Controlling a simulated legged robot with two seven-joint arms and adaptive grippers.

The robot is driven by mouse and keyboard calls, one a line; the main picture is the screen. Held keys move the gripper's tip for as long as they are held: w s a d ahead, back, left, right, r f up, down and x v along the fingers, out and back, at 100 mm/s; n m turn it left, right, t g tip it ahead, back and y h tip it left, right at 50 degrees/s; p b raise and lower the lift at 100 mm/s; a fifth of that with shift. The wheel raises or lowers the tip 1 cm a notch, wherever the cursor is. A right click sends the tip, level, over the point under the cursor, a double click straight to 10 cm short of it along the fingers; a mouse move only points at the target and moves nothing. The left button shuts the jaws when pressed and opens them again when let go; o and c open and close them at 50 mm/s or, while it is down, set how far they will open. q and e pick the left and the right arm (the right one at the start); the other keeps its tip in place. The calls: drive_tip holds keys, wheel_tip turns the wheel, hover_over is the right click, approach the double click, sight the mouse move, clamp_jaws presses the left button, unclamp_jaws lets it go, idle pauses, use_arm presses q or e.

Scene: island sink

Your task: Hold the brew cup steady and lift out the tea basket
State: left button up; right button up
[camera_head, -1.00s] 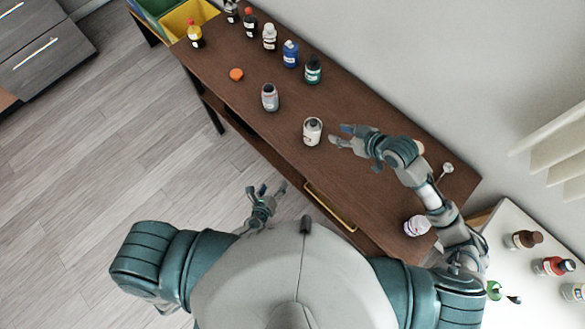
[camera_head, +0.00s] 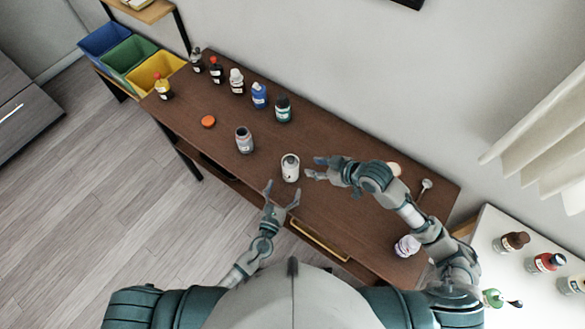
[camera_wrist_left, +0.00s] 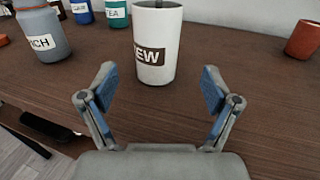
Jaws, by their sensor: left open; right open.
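The white brew cup (camera_head: 290,170) stands upright on the brown table. In the left wrist view the cup (camera_wrist_left: 156,55) shows a dark label ending in "EW", with a dark, rod-like part of the tea basket (camera_wrist_left: 158,4) at its top; the rest of the basket is hidden. My left gripper (camera_head: 282,190) is open at the table's front edge, just short of the cup. In its wrist view the open fingers (camera_wrist_left: 158,90) frame the cup without touching it. My right gripper (camera_head: 312,167) is open just right of the cup, fingers pointing at it.
Several bottles, including a blue one (camera_head: 259,96), line the back. A white jar (camera_head: 407,246) and a spoon-like item (camera_head: 426,185) are at the right. Table between is clear.

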sight(286, 175)
use_arm(q)
drive_tip(key=x, duration=0.3)
drive_tip(key=a+x, duration=0.1)
drive_tip(key=x, duration=0.1)
drive_tip(key=shift+w, duration=0.3)
drive_tip(key=x, duration=0.3)
drive_tip(key=shift+s+d, duration=0.15)
drive_tip(key=shift+d, duration=0.1)
drive_tip(key=shift+w+d, duration=0.2)
drive_tip(key=shift+d, duration=0.25)
drive_tip(key=shift+a, duration=0.2)
drive_tip(key=shift+c, duration=1.4)
drive_tip(key=shift+a, duration=0.35)
drive_tip(key=c, duration=1.1)
drive_tip(key=o, duration=0.4)
drive_tip(key=c, duration=0.4)
drive_tip(key=shift+o, duration=0.2)
drive_tip(key=shift+d, duration=0.45)
drive_tip(key=shift+a, duration=0.35)
use_arm(e)
drive_tip(key=shift+a, duration=0.4)
